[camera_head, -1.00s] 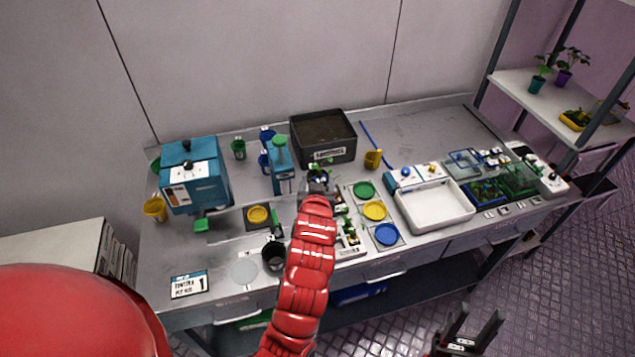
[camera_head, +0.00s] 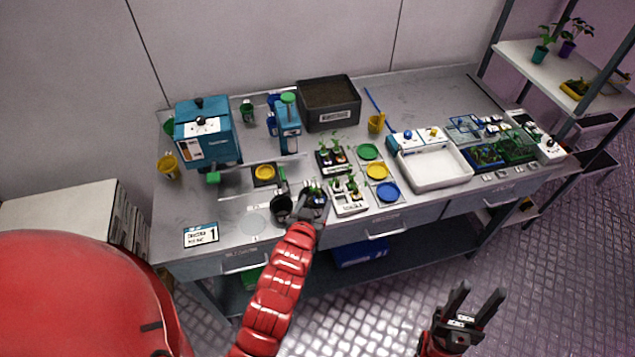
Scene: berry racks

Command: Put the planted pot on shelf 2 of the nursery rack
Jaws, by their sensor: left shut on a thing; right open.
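My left gripper (camera_head: 311,202) is at the bench front, shut on what looks like a small dark seedling plug with green leaves (camera_head: 316,189); the fingers hide most of it. A dark pot (camera_head: 281,209) stands upright just left of this gripper. I cannot make out its inside or whether they touch. The nursery rack (camera_head: 515,52) stands at the right. Its upper visible shelf holds a teal pot (camera_head: 540,54) and a purple pot (camera_head: 567,48) with plants, and a yellow planter (camera_head: 575,89). I cannot read shelf numbers. My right gripper (camera_head: 480,294) is open and empty, in front of the bench.
Seedling trays (camera_head: 335,170) stand right of the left gripper, by green, yellow and blue discs (camera_head: 377,171). A soil bin (camera_head: 329,125), a blue machine (camera_head: 205,148) and a blue dispenser (camera_head: 288,133) stand behind. A white basin (camera_head: 440,167) is further right. The back right bench is clear.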

